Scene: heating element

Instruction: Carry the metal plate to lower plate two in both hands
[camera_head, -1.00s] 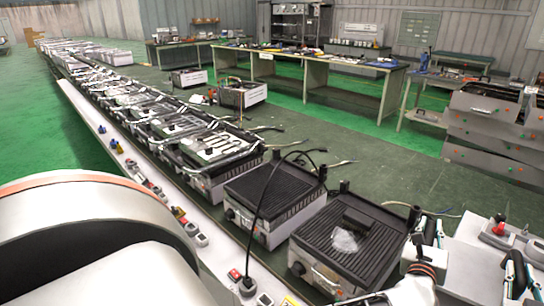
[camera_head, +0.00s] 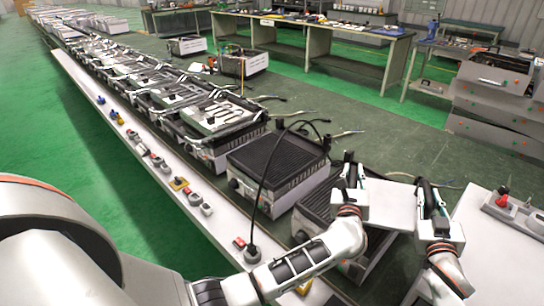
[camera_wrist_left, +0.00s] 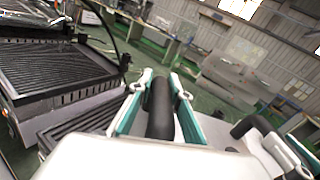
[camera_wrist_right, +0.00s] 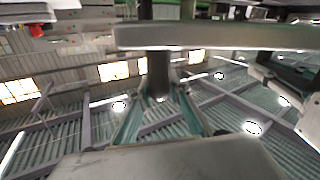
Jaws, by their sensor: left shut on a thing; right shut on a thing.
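The metal plate (camera_head: 387,207) is a flat light grey slab with a black handle at each end. My left gripper (camera_head: 352,180) is shut on its left handle (camera_wrist_left: 159,108). My right gripper (camera_head: 433,208) is shut on its right handle (camera_wrist_right: 158,75). The plate hangs between both hands, above the right side of the nearest grill unit. In the right wrist view the plate's edge (camera_wrist_right: 215,37) crosses the top. Two black ribbed lower plates show: a farther one (camera_head: 275,158) uncovered, and a nearer one (camera_head: 318,204) partly hidden by my left arm. Which is number two, I cannot tell.
A black cable (camera_head: 262,190) rises from the white rail (camera_head: 185,205) and arches over the farther ribbed plate. More units with heating elements (camera_head: 215,117) line up beyond. A white table (camera_head: 490,245) stands at right.

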